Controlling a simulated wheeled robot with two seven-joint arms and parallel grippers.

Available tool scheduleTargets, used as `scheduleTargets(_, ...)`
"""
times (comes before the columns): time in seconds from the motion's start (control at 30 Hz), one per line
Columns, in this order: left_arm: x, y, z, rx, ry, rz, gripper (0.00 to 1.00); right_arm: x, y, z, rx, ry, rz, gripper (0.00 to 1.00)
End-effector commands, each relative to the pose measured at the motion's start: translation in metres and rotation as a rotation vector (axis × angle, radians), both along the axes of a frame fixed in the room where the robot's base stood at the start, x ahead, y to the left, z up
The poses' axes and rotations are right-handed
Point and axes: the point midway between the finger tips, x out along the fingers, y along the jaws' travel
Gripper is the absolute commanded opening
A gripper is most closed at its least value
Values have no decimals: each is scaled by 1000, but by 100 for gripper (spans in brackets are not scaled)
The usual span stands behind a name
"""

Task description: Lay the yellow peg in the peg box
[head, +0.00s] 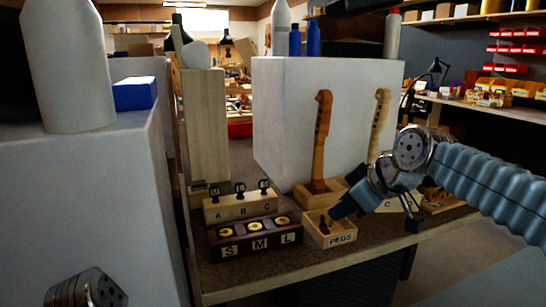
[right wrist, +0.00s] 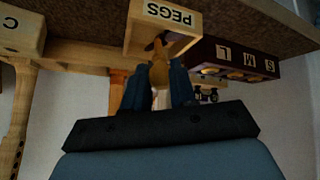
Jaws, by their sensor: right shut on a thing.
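The peg box (head: 340,240), a small pale wooden box marked PEGS, stands near the front edge of the bench. It also shows upside down in the right wrist view (right wrist: 138,30). A dark peg (head: 323,224) shows inside it. My right gripper (head: 338,211) is just above the box's right part, angled down to the left. In the right wrist view its fingers (right wrist: 155,85) are shut on the yellow peg (right wrist: 158,74), whose far end is at the box opening. Whether it touches the box I cannot tell. In the head view the peg is hidden.
Left of the box is a dark block marked S, M, L (head: 256,238), with a wooden stand marked A, B, C (head: 240,206) behind it. A violin neck (head: 320,140) stands upright behind the box, and another neck (head: 379,120) stands near my right arm.

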Motion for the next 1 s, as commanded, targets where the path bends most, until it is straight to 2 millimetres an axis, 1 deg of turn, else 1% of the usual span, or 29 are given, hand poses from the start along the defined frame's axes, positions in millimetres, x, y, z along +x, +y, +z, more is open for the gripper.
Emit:
scheduleTargets(0.7,0,0,-10,0,0,0,59,0,0,-11,0,0,0,0)
scheduleTargets(0.93,0,0,-9,0,0,0,59,0,0,-11,0,0,0,0)
scheduleTargets(0.97,0,0,-9,0,0,0,59,0,0,-11,0,0,0,27)
scheduleTargets(1.0,0,0,-9,0,0,0,59,0,0,-11,0,0,0,34)
